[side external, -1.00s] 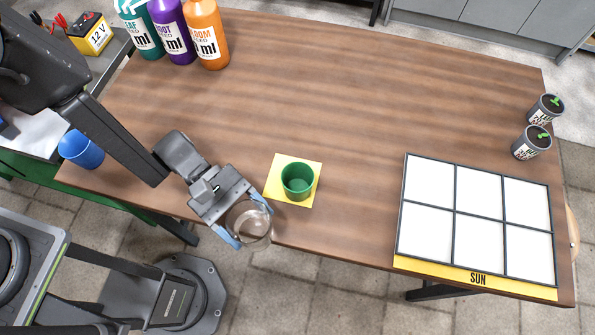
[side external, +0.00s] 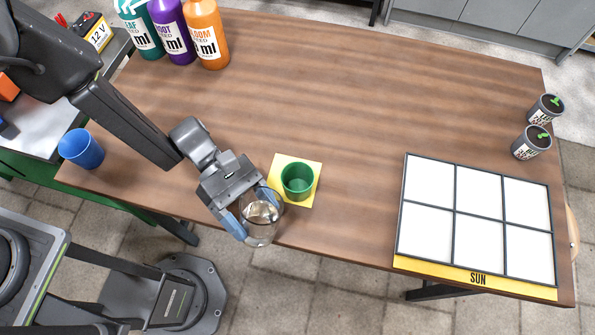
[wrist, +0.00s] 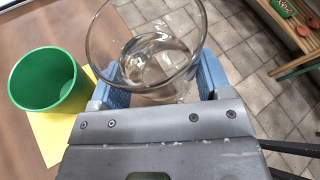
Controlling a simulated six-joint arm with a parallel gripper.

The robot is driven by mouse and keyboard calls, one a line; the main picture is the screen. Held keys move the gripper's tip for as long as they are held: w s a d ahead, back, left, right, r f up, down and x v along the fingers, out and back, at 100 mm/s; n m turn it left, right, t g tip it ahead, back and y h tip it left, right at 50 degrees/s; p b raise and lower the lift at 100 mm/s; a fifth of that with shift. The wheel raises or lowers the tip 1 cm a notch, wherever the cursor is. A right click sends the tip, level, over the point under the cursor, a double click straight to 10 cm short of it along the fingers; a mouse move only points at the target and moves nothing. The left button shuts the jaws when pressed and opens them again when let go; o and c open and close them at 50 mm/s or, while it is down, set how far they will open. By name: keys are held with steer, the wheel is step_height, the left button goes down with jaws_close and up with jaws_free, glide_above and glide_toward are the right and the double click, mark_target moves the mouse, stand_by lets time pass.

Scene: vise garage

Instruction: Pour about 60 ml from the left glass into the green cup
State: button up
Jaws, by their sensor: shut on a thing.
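The clear glass (side external: 262,219) is held between the blue-padded fingers of my gripper (side external: 253,208), near the table's front edge. Clear liquid shows inside the glass (wrist: 150,62) in the wrist view, and the glass looks tilted. The green cup (side external: 298,181) stands upright on a yellow square (side external: 279,203), just right of and behind the glass. In the wrist view the green cup (wrist: 48,80) is left of the glass, apart from it, and its visible inside looks empty.
A blue cup (side external: 81,149) stands at the left. Several bottles (side external: 205,35) stand at the back left. A white-panelled tray (side external: 477,220) marked SUN lies at the right, with two small pots (side external: 532,143) behind it. The table's middle is clear.

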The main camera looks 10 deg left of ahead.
mark_target(268, 189)
steer(key=shift+w+d+r, duration=0.1)
steer(key=shift+w, duration=0.1)
steer(key=shift+w+d+r+n+g, duration=0.1)
steer(key=shift+w+r+n+g, duration=0.15)
steer(key=shift+r+n, duration=0.15)
steer(key=shift+w+d+r+n+g, duration=0.1)
steer(key=shift+w+r+n+g, duration=0.15)
steer(key=shift+r+n, duration=0.15)
steer(key=r, duration=0.1)
steer(key=r+n, duration=0.1)
steer(key=r, duration=0.1)
steer(key=shift+w+d+g, duration=0.2)
steer(key=shift+w+g, duration=0.2)
steer(key=shift+w+r+n+g, duration=0.15)
steer(key=shift+n+g, duration=0.15)
steer(key=shift+n, duration=0.3)
steer(key=shift+f+n+g, duration=0.25)
steer(key=shift+n+g, duration=0.25)
steer(key=shift+n, duration=0.2)
steer(key=shift+r+n, duration=0.25)
steer(key=shift+n, duration=0.25)
steer(key=shift+w+d+r+n+g, duration=0.2)
steer(key=shift+w+d+n+g, duration=0.1)
steer(key=shift+w+d+g, duration=0.15)
steer(key=shift+w, duration=0.15)
